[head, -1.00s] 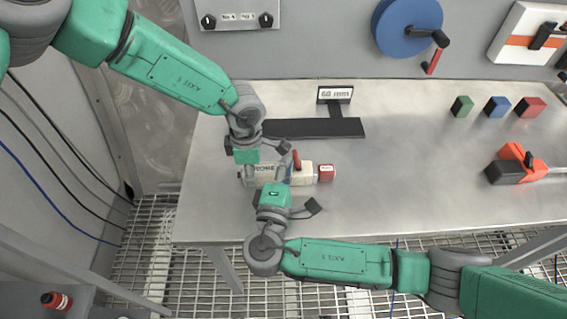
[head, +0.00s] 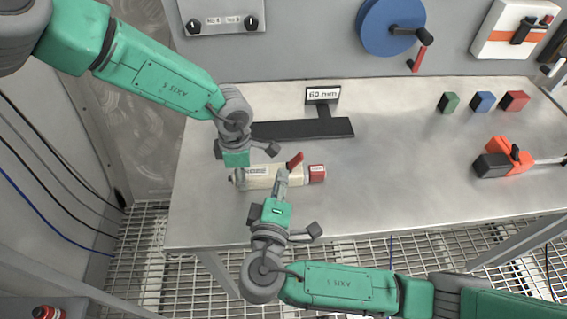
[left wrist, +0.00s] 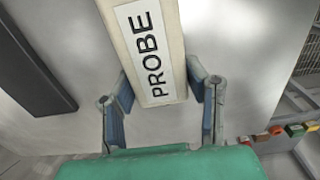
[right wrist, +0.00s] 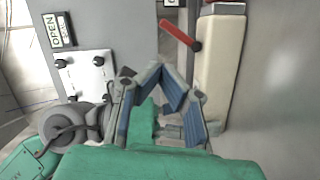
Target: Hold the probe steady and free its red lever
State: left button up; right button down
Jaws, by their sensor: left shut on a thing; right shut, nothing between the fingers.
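The probe (head: 262,176) is a cream body with a PROBE label and a red end block (head: 317,172). It lies along the bench's front part; whether it is lifted is unclear. Its label end (left wrist: 158,60) sits between the fingers of my left gripper (left wrist: 158,78), which is shut on it; in the head view that grip is partly hidden. The red lever (head: 295,160) stands out from the probe, tilted towards the red end, and shows in the right wrist view (right wrist: 178,34). My right gripper (right wrist: 172,82) is shut and empty, its tips close beside the lever; contact is unclear.
A dark T-shaped stand (head: 300,129) with a 60 mm sign (head: 323,95) lies behind the probe. Green, blue and red blocks (head: 483,102) and an orange-black tool (head: 505,160) are on the right. A blue wheel (head: 392,28) is on the wall. The middle-right bench is clear.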

jog(key=v, duration=0.5)
jog(key=shift+s+d+r, duration=0.1)
jog(key=shift+r, duration=0.05)
pick_arm(q)
jog(key=o, duration=1.3)
jog(key=shift+o, duration=0.2)
